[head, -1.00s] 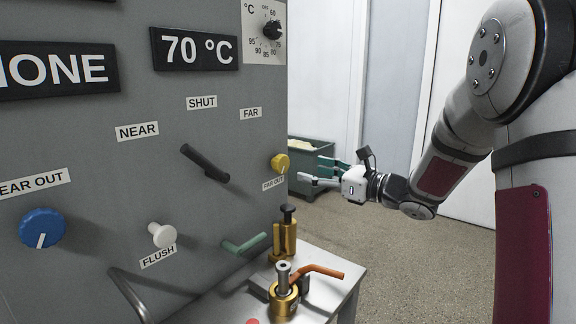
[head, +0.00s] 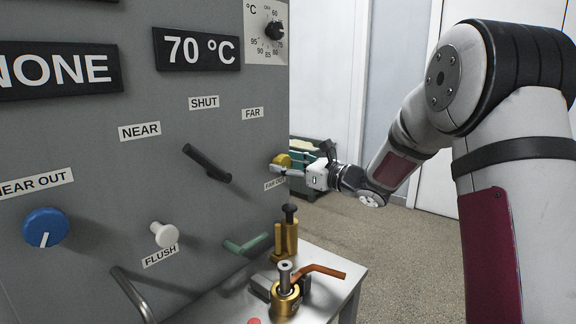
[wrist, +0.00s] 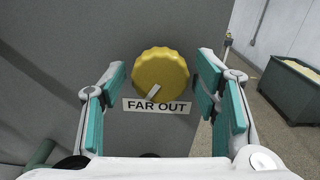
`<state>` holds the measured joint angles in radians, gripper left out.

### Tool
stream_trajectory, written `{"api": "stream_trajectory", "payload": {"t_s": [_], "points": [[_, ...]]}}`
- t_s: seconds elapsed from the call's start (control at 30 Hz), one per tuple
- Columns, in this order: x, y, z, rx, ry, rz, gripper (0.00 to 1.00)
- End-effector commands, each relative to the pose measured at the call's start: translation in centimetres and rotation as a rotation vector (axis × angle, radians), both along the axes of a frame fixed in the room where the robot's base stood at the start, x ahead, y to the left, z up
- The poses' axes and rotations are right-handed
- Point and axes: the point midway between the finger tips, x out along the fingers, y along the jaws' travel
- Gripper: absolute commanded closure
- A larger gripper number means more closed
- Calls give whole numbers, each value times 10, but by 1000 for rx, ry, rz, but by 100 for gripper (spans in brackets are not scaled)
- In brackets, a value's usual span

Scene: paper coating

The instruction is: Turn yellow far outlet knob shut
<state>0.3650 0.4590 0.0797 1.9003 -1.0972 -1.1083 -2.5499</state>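The yellow knob (head: 281,159) is on the right edge of the grey panel, above a label reading FAR OUT. In the wrist view the knob (wrist: 160,74) faces me, and its pale pointer mark points down and to the left. My gripper (head: 288,171) is at the knob from the right in the head view. In the wrist view its teal-padded fingers (wrist: 158,85) are spread open, one on each side of the knob, with a visible gap on both sides. Contact with the knob does not show.
The panel also has a black lever (head: 206,163), a white FLUSH knob (head: 164,234) and a blue knob (head: 44,228). Brass fittings with an orange handle (head: 322,271) stand on a metal table below. A green bin (wrist: 288,90) stands on the floor to the right.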

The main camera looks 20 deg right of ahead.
Motion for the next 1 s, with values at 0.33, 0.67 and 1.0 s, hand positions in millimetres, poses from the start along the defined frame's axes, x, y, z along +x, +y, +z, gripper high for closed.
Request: {"api": "stream_trajectory", "payload": {"t_s": [0.33,0.67,1.0], "points": [[0,0,0,3,2,0,86],[0,-1,-1,95,69,-1,86],[1,-1,-2,333,242,-1,86]]}}
